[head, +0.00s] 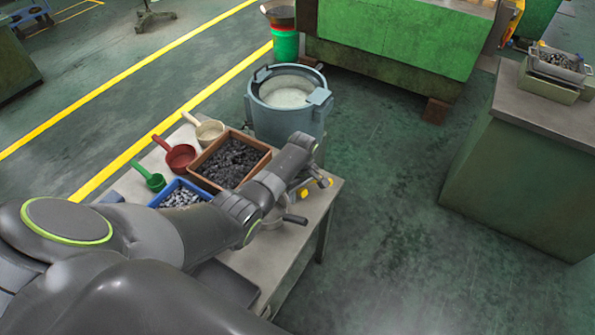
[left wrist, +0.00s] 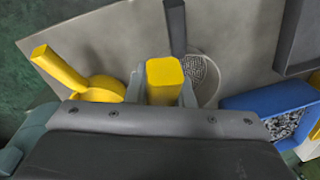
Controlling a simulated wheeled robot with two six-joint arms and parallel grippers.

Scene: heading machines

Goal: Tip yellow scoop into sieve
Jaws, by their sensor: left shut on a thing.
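My left gripper (head: 312,179) is over the right end of the table, largely hidden by its own arm. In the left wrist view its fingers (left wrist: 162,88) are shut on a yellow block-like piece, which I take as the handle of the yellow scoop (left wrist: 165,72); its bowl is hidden. The round mesh sieve (left wrist: 204,68) lies on the table just beyond the fingers, its dark handle (left wrist: 175,25) pointing away. In the head view only the sieve's handle (head: 295,218) shows clearly. Another yellow scoop-shaped thing (left wrist: 103,88) is left of the fingers. My right gripper is not in view.
A blue bin (head: 181,192) of metal parts and a brown box (head: 231,160) of dark pieces stand beside my arm. Green (head: 150,178), red (head: 178,157) and cream (head: 207,130) scoops lie behind. A grey drum (head: 283,121) stands beyond the table.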

